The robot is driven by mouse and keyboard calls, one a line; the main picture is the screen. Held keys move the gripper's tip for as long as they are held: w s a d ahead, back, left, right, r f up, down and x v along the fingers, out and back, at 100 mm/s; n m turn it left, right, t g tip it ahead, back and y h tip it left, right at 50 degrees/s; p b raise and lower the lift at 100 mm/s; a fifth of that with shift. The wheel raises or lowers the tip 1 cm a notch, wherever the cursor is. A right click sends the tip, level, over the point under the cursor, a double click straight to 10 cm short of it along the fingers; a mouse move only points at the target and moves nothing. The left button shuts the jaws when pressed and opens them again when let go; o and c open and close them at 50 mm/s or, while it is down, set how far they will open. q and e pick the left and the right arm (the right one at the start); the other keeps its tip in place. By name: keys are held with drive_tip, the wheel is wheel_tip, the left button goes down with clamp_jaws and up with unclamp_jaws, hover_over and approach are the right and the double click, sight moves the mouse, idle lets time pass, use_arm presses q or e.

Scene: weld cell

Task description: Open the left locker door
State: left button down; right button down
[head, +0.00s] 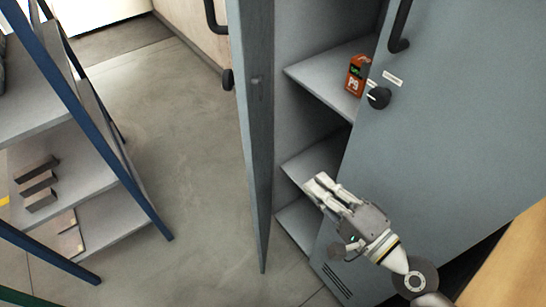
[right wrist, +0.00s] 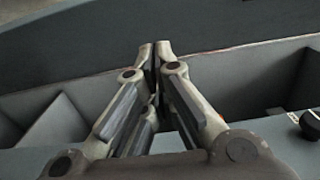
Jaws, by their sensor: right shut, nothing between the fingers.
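The left locker door (head: 253,110) stands swung well out from the grey locker, seen nearly edge-on, with its black handle (head: 213,18) and round knob (head: 228,80) on its far left face. The locker's shelves (head: 318,78) show through the opening. My right gripper (head: 318,185) is at the opening, in front of the lower shelves and to the right of the door, with a gap between them. In the right wrist view its fingers (right wrist: 155,48) are closed together with nothing between them. My left gripper is not in view.
The right locker door (head: 450,130) is closed, with a black handle (head: 400,28) and knob (head: 378,97). An orange box (head: 357,75) sits on the upper shelf. A blue-framed rack (head: 95,115) stands at left. The floor (head: 190,170) between rack and door is clear.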

drive_tip(key=p, duration=0.3)
approach(257, 144)
drive_tip(key=w+d, duration=0.1)
drive_tip(key=w, duration=0.3)
drive_tip(key=a, duration=0.3)
drive_tip(key=shift+a+f+p, duration=0.15)
drive_tip(key=shift+a+p, duration=0.05)
drive_tip(key=shift+p, duration=0.2)
drive_tip(key=shift+a, duration=0.1)
drive_tip(key=shift+a, duration=0.1)
